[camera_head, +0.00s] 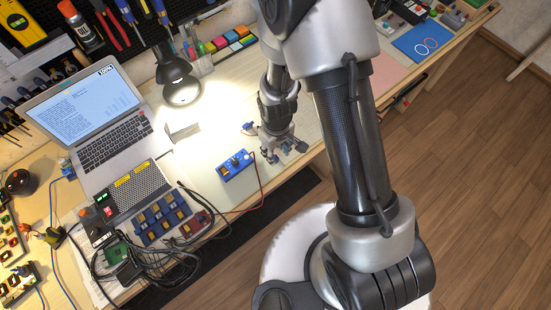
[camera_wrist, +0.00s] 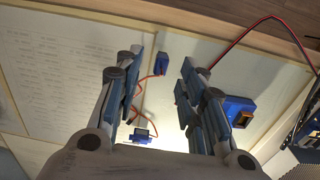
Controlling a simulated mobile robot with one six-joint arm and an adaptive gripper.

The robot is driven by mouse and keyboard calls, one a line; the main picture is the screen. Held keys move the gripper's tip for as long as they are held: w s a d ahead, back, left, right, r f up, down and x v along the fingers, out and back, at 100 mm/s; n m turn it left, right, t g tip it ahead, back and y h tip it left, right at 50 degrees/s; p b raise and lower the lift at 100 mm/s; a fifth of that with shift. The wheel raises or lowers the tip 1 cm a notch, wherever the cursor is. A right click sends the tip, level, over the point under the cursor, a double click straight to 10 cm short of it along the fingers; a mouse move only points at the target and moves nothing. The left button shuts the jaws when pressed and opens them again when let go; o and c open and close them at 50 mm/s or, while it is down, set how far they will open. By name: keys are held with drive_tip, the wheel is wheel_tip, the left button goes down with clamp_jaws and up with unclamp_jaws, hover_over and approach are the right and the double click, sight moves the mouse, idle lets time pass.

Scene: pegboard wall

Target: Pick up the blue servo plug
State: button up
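My gripper (camera_wrist: 161,66) is open, with blue pads along both fingers. In the wrist view a small blue block (camera_wrist: 163,64), which looks like the servo plug, lies between the fingertips, apart from both. Orange-red leads run from it past the left finger towards another small blue piece (camera_wrist: 145,133) nearer the wrist. In the head view my gripper (camera_head: 285,152) points down low over the pale mat. A small blue piece (camera_head: 248,127) shows just left of it. I cannot clearly tell the plug from the blue pads there.
A blue module (camera_head: 235,165) with a red wire stands left of my gripper; it also shows beyond the right finger in the wrist view (camera_wrist: 238,110). A laptop (camera_head: 90,115), black lamp (camera_head: 178,78) and tangled cables (camera_head: 150,265) lie further left. The mat (camera_head: 205,150) has clear room.

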sight(276, 157)
wheel_tip(276, 157, down, 4)
drive_tip(key=shift+a+f+b, duration=0.1)
drive_tip(key=shift+a+b, duration=0.05)
drive_tip(key=shift+b, duration=0.5)
drive_tip(key=shift+c, duration=0.2)
drive_tip(key=c, duration=0.8)
